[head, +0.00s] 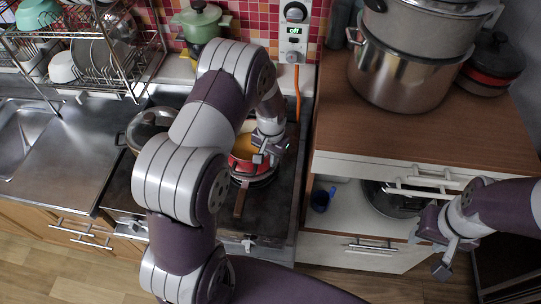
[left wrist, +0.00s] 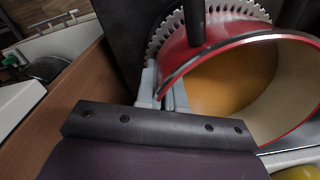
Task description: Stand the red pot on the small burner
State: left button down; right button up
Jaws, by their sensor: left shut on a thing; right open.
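The red pot (head: 244,167) is over the right part of the stove, partly hidden by my left arm. Its brown handle (head: 240,203) points toward the front. In the left wrist view the red pot (left wrist: 188,57) shows a pale inside and an orange-brown bottom. My left gripper (head: 268,157) is shut on the pot's rim; its grey fingers (left wrist: 163,92) straddle the wall. A toothed grey burner ring (left wrist: 163,32) shows beside and beyond the pot. I cannot tell whether the pot touches a burner. My right gripper (head: 446,250) is open and empty at the right.
A glass-lidded pan (head: 148,124) stands on the stove's left. A green pot (head: 200,20) is behind. Large steel pots (head: 405,80) stand on the right wooden counter. Below it, an open drawer (head: 345,215) holds a blue mug (head: 322,200). A dish rack (head: 95,60) is at the left.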

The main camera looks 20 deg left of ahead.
pick_arm(q)
jog(key=shift+s, duration=0.15)
jog(key=c, duration=1.3)
grip_release()
jog(key=shift+o, duration=0.2)
jog(key=shift+f, duration=0.1)
jog(key=shift+r, duration=0.3)
notch_tip(320, 180, up, 12)
jog(key=f+b, duration=0.1)
jog(key=b, duration=0.1)
jog(key=s+d, duration=0.1)
jog(key=s, duration=0.6)
jog(key=s+d+r+n+t, duration=0.1)
jog(key=s+d, duration=0.1)
jog(key=s, duration=0.6)
jog(key=shift+s+d+r, duration=0.15)
jog(key=shift+d+r, duration=0.1)
